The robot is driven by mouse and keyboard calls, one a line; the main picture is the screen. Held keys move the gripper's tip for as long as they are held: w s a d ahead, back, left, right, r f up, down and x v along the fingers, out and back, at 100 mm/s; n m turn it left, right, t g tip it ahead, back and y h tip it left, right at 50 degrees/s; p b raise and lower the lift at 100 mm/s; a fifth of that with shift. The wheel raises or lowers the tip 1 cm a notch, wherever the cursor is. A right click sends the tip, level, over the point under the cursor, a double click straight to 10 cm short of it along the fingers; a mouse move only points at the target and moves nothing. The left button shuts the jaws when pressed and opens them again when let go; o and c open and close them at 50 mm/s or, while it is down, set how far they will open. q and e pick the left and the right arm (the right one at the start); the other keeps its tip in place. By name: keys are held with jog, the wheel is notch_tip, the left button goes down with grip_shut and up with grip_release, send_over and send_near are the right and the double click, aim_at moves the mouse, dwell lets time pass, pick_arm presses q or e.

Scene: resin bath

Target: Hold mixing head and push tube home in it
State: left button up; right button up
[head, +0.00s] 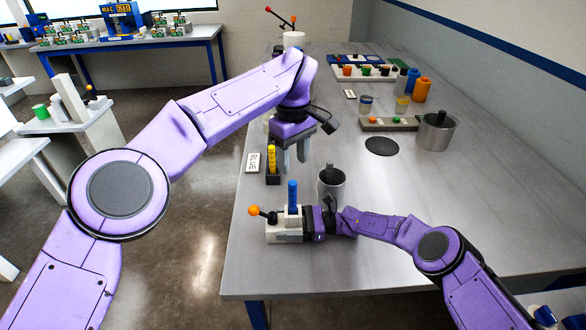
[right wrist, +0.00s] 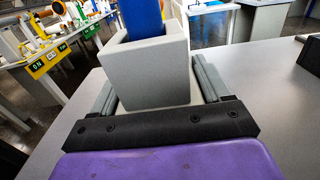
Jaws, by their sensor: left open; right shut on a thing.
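The mixing head (head: 275,232), a pale block with an orange-knobbed lever, sits near the table's front left. The blue tube (head: 293,192) stands upright in its top; how deep it sits I cannot tell. In the right wrist view the block (right wrist: 145,82) is between my fingers, with the blue tube (right wrist: 141,18) rising from its socket. My right gripper (head: 291,236) is shut on the mixing head from the right side. My left gripper (head: 293,157) is open and empty, fingers pointing down, above and behind the blue tube, apart from it.
A black holder (head: 272,178) with a yellow tube stands beside a BLUE label card (head: 253,163). A grey metal cup (head: 331,184) is just behind the right gripper. A pot (head: 436,130), a black disc (head: 381,146) and colored cups are farther back. The table's right front is clear.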

jog(key=o, duration=0.8)
